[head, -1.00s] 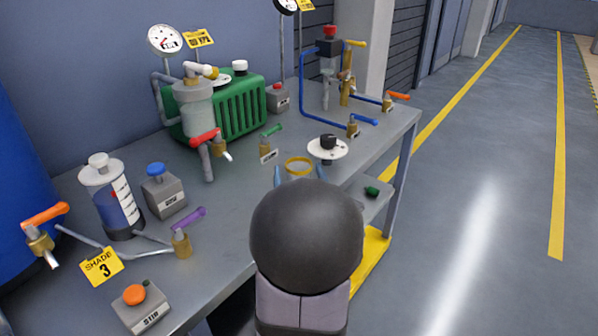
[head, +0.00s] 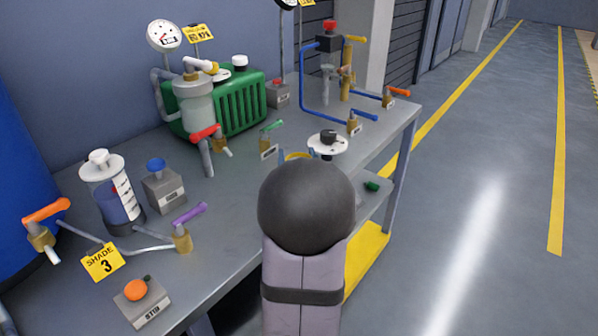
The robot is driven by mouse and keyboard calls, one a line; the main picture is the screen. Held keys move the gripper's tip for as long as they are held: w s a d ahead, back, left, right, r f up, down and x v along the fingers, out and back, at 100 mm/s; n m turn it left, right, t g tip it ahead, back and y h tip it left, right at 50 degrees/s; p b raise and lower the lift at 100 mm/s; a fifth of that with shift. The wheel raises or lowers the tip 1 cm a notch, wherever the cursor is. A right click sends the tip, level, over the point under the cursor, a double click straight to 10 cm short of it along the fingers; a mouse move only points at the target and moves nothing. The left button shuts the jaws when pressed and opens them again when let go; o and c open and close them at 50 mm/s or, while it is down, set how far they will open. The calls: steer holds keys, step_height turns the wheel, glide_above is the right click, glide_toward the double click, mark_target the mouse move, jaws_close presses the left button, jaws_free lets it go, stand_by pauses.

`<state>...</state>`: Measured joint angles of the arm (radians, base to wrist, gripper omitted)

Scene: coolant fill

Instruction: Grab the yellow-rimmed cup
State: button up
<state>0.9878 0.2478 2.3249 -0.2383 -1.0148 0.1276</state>
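The yellow-rimmed cup (head: 297,155) stands on the grey bench near its front edge. Only the far part of its yellow rim shows; its body is hidden behind my arm. My gripper (head: 297,157) is at the cup, with one blue fingertip seen at the rim's left and a bit of the other at its right. The round dark joint of my arm covers most of the fingers. I cannot tell whether the fingers touch the cup.
A white dial with a black knob (head: 327,142) is close to the cup's right. A green-handled valve (head: 269,136) is just behind left. A red-handled tap (head: 206,133) hangs under a tank further left. A lower shelf with a green knob (head: 372,186) is at right.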

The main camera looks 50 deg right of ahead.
steer(key=c, duration=0.5)
steer(key=shift+r, duration=0.15)
steer(key=shift+c, duration=0.2)
